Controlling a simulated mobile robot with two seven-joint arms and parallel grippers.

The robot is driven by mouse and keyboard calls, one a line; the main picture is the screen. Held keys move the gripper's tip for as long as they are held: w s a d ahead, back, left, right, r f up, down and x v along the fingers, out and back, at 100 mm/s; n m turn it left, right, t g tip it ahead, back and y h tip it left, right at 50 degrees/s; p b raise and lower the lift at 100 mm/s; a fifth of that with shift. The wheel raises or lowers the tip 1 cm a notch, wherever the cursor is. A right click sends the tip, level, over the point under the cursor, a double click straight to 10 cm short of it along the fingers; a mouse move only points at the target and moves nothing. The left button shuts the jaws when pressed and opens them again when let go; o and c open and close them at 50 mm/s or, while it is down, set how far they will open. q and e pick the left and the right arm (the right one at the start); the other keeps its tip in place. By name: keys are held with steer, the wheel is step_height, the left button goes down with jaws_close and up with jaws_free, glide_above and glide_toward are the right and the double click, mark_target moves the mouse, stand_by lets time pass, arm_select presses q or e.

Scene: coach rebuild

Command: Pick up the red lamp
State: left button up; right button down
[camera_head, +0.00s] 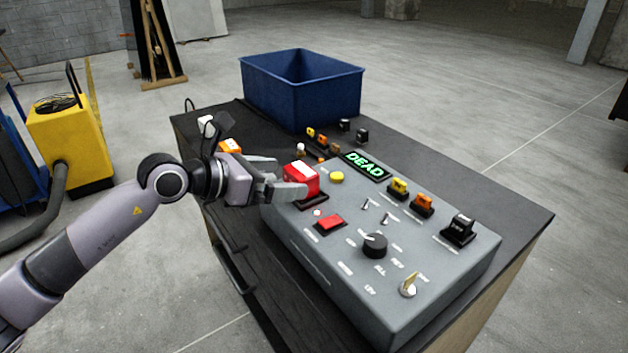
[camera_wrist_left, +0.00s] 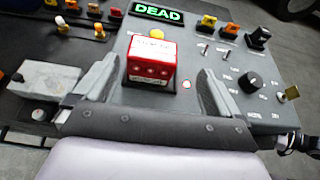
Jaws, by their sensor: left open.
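The red lamp (camera_head: 300,179) is a boxy red block with a white top, standing at the left end of the grey control panel (camera_head: 318,262). My left gripper (camera_head: 281,180) is open, with its fingers close to the lamp. In the left wrist view the red lamp (camera_wrist_left: 151,68) sits between the two spread fingers of the left gripper (camera_wrist_left: 156,88), nearer the left one. I see no clear grip on it. My right gripper is in neither view.
The panel carries a lit "DEAD" display (camera_head: 366,165), a yellow button (camera_head: 337,178), a flat red switch (camera_head: 330,223), a black knob (camera_head: 374,245) and a key (camera_head: 409,285). A blue bin (camera_head: 300,95) stands behind on the dark bench (camera_head: 520,215). Small coloured parts lie between them.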

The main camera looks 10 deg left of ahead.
mark_target(308, 173)
arm_select(q)
steer(key=shift+w+d, duration=0.3)
steer(key=shift+w, duration=0.35)
steer(key=shift+w+a+p+x, duration=0.1)
steer(key=shift+p+x, duration=0.25)
steer(key=shift+x, duration=1.25)
steer(key=shift+w+a+p+x, duration=0.15)
steer(key=shift+p+x, duration=0.15)
steer(key=shift+x, duration=1.35)
steer(key=c, duration=1.1)
